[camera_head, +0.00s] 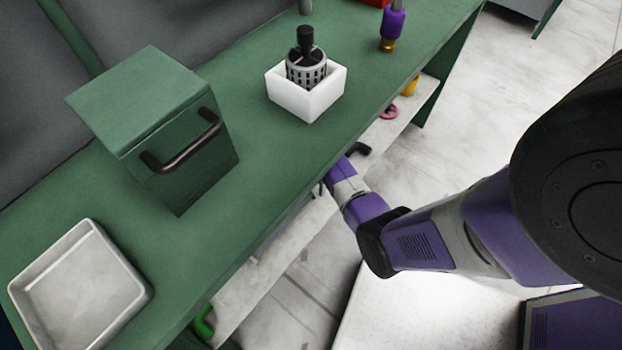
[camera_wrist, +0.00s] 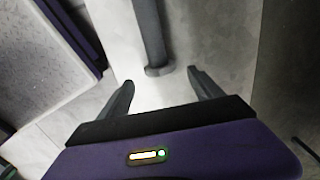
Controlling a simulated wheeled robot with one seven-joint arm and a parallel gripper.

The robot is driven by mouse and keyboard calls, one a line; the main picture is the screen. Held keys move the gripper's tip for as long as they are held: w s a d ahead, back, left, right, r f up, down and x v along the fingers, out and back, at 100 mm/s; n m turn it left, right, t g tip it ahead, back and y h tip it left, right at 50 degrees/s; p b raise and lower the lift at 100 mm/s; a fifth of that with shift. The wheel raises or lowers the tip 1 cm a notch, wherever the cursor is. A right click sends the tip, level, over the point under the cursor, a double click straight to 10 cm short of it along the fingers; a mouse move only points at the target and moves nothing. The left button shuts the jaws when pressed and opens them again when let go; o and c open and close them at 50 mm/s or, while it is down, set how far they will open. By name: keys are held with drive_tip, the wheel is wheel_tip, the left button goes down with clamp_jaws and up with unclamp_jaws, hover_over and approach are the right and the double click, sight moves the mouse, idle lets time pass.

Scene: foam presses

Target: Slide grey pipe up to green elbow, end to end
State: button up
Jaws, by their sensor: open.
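The grey pipe (camera_wrist: 149,30) shows at the top of the wrist view as a dark grey bar on a pale surface, with a wider rounded end (camera_wrist: 158,70) towards me. My gripper (camera_wrist: 160,76) is open, with one finger on each side of that end in the picture and a gap to each. I cannot tell its height above the pipe. In the head view my gripper reaches in under the bench edge and its fingers are mostly hidden. The green elbow (camera_head: 204,324) shows at the lower left of the head view, low beside the bench front, partly hidden by the benchtop. It is not in the wrist view.
The green benchtop (camera_head: 262,180) overhangs a pale lower shelf (camera_head: 262,292). A black bent piece (camera_head: 357,150), a pink ring (camera_head: 390,112) and a yellow piece (camera_head: 411,85) lie farther along. A green box (camera_head: 140,95), white bin (camera_head: 293,101) and metal tray (camera_head: 140,297) stand on top.

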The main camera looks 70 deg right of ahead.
wheel_tip(320, 180, down, 6)
drive_tip(key=shift+r+b, duration=0.1)
drive_tip(key=shift+b, duration=0.8)
clamp_jaws()
